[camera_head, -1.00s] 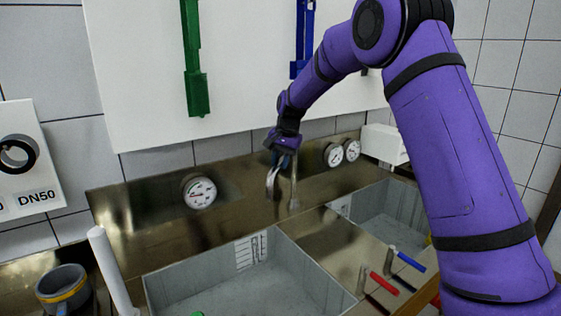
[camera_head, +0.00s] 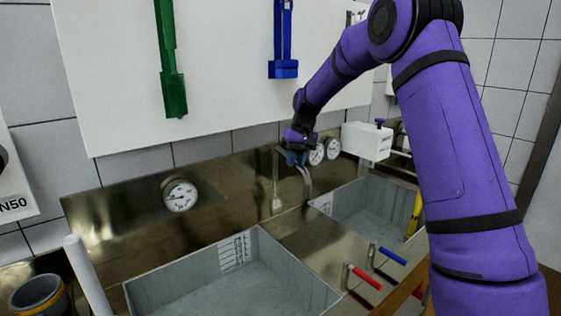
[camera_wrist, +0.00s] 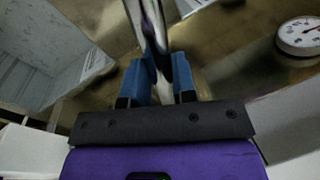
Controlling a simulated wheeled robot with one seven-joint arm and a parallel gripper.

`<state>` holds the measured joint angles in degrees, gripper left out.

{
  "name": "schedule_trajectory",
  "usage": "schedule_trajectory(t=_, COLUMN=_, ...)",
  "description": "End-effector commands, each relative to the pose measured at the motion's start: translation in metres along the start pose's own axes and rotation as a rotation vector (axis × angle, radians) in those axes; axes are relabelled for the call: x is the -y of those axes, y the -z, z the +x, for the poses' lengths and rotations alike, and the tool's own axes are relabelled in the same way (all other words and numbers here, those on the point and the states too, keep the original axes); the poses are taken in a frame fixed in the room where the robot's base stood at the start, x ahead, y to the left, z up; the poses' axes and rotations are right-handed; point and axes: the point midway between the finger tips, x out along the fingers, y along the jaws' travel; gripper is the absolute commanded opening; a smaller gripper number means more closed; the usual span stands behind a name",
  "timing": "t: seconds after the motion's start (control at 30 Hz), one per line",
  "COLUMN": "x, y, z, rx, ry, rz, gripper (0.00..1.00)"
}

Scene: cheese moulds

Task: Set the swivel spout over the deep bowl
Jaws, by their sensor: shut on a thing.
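The swivel spout (camera_head: 307,182) is a curved bare-metal tube between the two basins. Its upright pipe (camera_head: 276,185) stands by the steel back panel. My gripper (camera_head: 297,158) is shut on the spout, its blue fingers on either side of the metal in the wrist view (camera_wrist: 163,82). The spout's free end hangs to the right of the pipe, near the left edge of the right basin (camera_head: 375,195). The left basin (camera_head: 290,262) is larger in view, with a scale on its wall. I cannot tell which basin is deeper.
Red (camera_head: 366,279) and blue (camera_head: 392,256) levers stand on the strip between the basins. Dial gauges (camera_head: 180,195) sit on the back panel. A white box (camera_head: 366,142) is at the right wall. Green (camera_head: 172,80) and blue (camera_head: 283,60) tools hang above.

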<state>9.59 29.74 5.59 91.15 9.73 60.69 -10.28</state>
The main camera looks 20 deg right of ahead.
Motion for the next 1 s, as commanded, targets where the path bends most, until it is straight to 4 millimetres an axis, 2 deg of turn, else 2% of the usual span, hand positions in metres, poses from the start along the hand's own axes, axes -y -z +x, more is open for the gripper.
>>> schedule_trajectory(t=0.1, x=-0.022, y=0.002, z=-0.004, rx=0.019, ry=-0.001, rz=-0.103, gripper=0.0)
schedule_trajectory(t=0.47, x=-0.08, y=0.021, z=-0.016, rx=0.085, ry=-0.001, rz=-0.44, gripper=0.0)
schedule_trajectory(t=0.8, x=-0.127, y=0.056, z=-0.025, rx=0.148, ry=-0.001, rz=-0.756, gripper=0.0)
schedule_trajectory(t=1.0, x=-0.145, y=0.08, z=-0.028, rx=0.18, ry=-0.002, rz=-0.923, gripper=0.0)
